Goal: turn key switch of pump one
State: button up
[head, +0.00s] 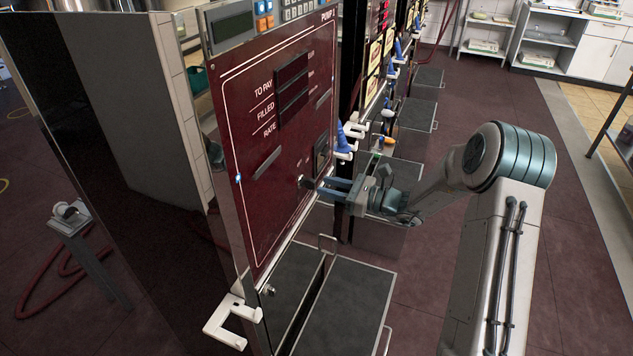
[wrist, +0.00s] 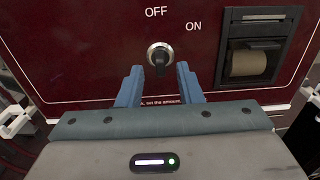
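In the head view the key switch (head: 303,181) sits near the panel's lower right edge. In the head view my gripper (head: 322,184) is close to the panel; contact cannot be told.
A receipt printer slot (wrist: 248,64) is right of the switch. White nozzle holders (head: 345,150) and a blue nozzle (head: 343,137) are just beyond my gripper. A dark bin (head: 345,300) stands below the panel. A white bracket (head: 232,322) sticks out at lower left. Floor to the right is open.

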aim_at(315, 183)
jog(key=shift+x, duration=2)
grip_shut()
